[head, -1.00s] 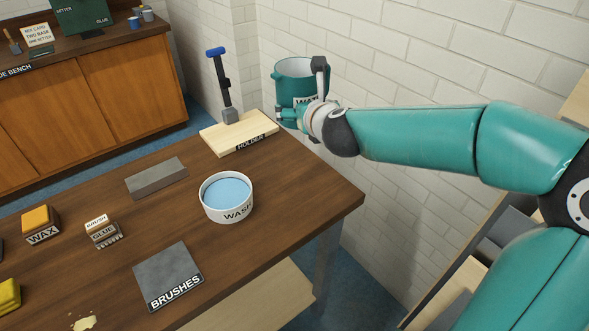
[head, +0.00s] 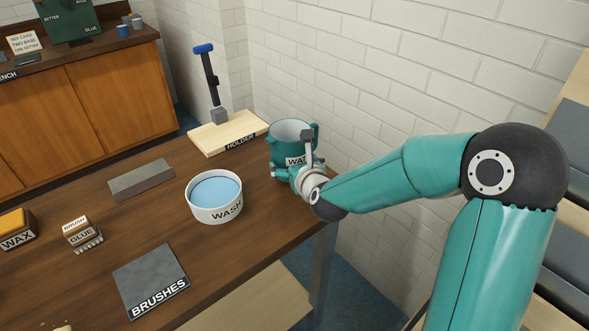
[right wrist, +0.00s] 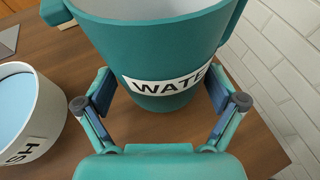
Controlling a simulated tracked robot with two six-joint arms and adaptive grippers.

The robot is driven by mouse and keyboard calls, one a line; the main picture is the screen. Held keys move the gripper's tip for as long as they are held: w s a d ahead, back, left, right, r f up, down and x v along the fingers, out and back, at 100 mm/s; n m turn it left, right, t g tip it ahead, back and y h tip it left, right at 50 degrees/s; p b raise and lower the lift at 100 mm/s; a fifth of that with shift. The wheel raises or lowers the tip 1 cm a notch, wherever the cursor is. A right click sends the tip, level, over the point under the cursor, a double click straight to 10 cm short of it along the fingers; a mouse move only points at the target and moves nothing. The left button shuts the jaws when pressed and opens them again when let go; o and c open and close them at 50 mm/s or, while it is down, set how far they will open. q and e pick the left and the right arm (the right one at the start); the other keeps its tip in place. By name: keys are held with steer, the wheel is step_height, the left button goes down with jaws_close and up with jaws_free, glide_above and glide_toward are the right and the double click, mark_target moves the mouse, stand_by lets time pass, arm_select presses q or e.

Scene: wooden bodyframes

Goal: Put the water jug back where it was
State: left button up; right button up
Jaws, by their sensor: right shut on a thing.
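The teal water jug (head: 291,133), with a white label, is upright at the right back corner of the bench, beside the holder board. My right gripper (head: 295,170) is shut on it, low on its body. In the right wrist view the jug (right wrist: 155,50) stands between the two fingers (right wrist: 160,95), its base close to the wooden top. I cannot tell whether the base touches the bench. The gripper and wrist hide part of its lower side. My left gripper is not in view.
The white wash bowl (head: 216,216) with blue water stands left of the jug. The holder board (head: 222,134) with an upright blue-topped tool is behind it. A grey block (head: 141,180) and the brushes mat (head: 151,279) lie further left. The white brick wall (head: 420,70) is close on the right.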

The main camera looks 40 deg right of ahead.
steer(key=shift+f, duration=0.7)
steer(key=o, duration=1.4)
steer(key=b+v, duration=0.1)
steer(key=v, duration=1.1)
